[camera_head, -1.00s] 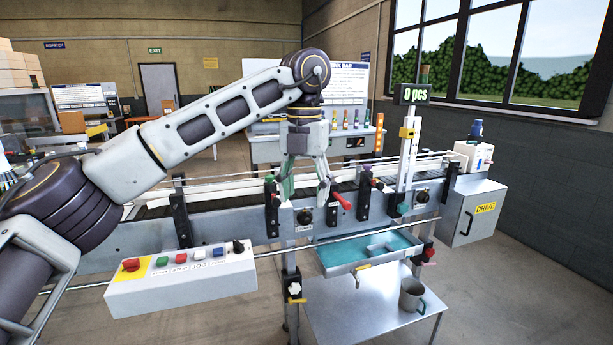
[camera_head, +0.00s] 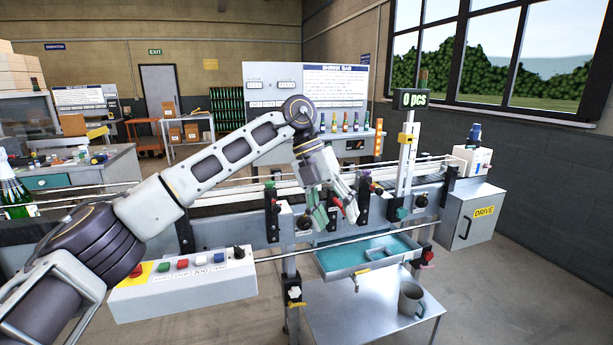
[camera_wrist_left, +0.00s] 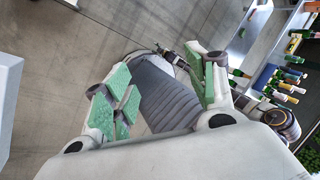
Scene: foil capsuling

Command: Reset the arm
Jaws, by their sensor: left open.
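My left arm reaches in from the left in the head view, across the control box and the conveyor. My left gripper (camera_head: 333,212) hangs tilted in front of the conveyor's near side rail, by a red-handled clamp (camera_head: 351,209). In the left wrist view the gripper (camera_wrist_left: 162,98) shows its green finger pads spread apart, with nothing held between them. Behind the fingers are a grey ribbed part and floor. My right gripper is in neither view.
The conveyor (camera_head: 235,229) runs across the middle, with posts and knobs along its rail. The control box (camera_head: 185,285) juts toward me. A teal tray (camera_head: 370,252) hangs below the rail, above a metal shelf with a mug (camera_head: 411,297). A foil-topped bottle (camera_head: 12,190) stands at left.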

